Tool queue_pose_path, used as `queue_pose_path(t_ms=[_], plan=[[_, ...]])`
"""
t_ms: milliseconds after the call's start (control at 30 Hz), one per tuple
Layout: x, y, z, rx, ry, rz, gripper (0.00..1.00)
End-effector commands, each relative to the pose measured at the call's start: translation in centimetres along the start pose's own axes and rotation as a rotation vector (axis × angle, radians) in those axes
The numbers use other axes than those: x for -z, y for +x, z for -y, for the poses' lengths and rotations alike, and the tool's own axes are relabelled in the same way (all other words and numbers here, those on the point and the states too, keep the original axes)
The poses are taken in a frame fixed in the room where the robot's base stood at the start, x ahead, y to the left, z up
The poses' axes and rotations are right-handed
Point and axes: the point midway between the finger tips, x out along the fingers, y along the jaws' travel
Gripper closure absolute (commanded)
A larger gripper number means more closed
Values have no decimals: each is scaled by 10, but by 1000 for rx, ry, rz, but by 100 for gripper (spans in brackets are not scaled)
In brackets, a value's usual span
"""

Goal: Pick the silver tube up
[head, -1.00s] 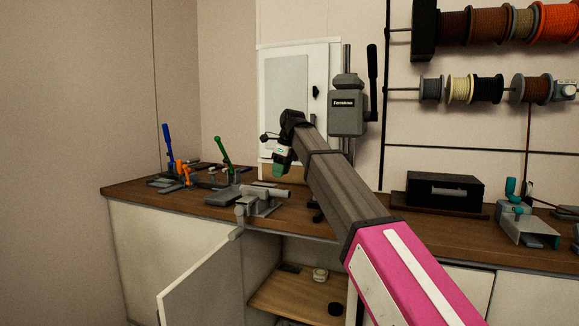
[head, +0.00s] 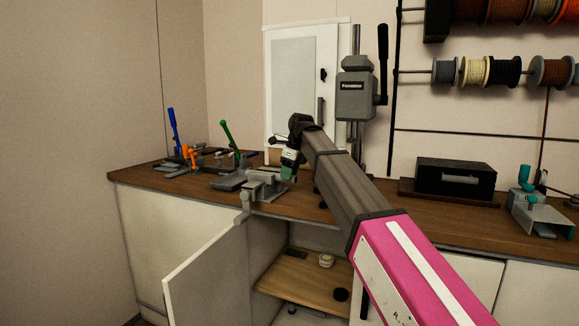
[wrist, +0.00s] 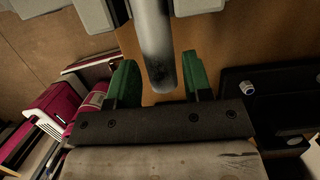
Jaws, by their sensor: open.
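The silver tube (wrist: 157,45) is a grey metallic cylinder in the wrist view. It runs down from the top edge, and its near end shows between the two green fingers of my gripper (wrist: 155,85). The fingers are apart, with a gap on each side of the tube. In the head view, my gripper (head: 288,168) is low over the bench beside the grey vise (head: 262,186). I cannot make out the tube clearly there.
The wooden bench (head: 150,178) holds blue, orange and green-handled clamps (head: 190,155) at left. A drill press (head: 357,92) stands behind my arm. A black box (head: 455,178) sits at right. A cabinet door (head: 207,275) hangs open below the vise.

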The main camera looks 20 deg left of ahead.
Motion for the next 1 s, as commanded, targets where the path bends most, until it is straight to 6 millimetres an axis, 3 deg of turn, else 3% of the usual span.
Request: queue_pose_path(t_ms=[267,367,400,1000], plan=[[0,2,0,0,0,0,54],[0,2,0,0,0,0,80],[0,2,0,0,0,0,85],[-3,-10,0,-1,0,0,84]])
